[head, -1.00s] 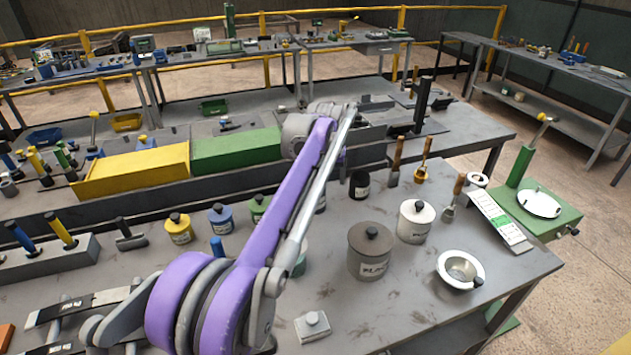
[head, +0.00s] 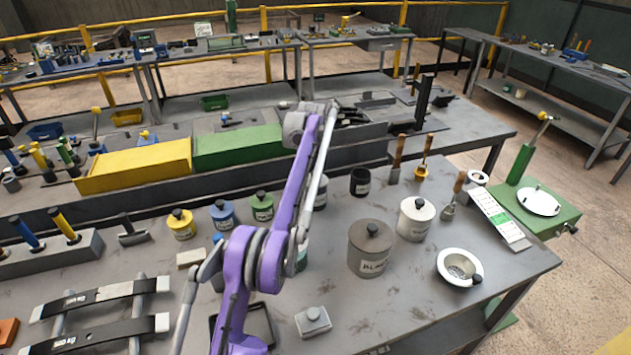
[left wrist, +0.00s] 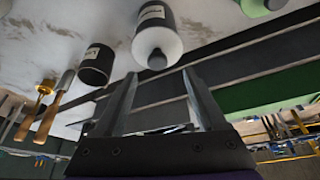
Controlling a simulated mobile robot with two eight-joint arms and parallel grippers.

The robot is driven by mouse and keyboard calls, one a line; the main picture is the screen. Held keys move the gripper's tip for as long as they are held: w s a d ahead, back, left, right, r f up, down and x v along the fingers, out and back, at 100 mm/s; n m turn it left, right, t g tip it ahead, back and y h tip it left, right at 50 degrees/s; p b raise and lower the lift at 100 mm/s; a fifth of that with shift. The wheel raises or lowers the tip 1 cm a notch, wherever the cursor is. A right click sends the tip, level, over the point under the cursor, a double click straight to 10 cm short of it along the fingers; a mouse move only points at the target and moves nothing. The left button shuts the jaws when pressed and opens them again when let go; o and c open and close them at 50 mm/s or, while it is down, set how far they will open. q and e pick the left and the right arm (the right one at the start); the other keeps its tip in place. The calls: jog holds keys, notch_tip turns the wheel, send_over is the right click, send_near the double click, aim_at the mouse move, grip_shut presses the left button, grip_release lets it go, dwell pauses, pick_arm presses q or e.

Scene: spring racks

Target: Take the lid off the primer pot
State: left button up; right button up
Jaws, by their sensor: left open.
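A pale grey-white pot (left wrist: 160,22) with a dark round knob (left wrist: 157,59) on its lid is straight ahead of my left gripper (left wrist: 160,73) in the left wrist view. Its label is too small to read, so I cannot confirm that it is the primer pot. In the head view this pot (head: 321,193) is partly hidden behind my left arm. Its lid is on. My left gripper is open and empty, with its fingers pointing toward the knob and apart from it. My right gripper is not in view.
Yellow (head: 180,229), blue (head: 222,217) and green (head: 262,209) pots stand left of it. A black cup (head: 360,184) and brushes (head: 425,158) stand to the right. A large grey-brown pot (head: 368,258), a white pot (head: 414,228) and a bowl (head: 449,257) stand nearer.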

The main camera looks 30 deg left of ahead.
aim_at(316, 172)
pick_arm(q)
jog(key=x, duration=0.5)
jog(key=shift+d, duration=0.2)
grip_shut()
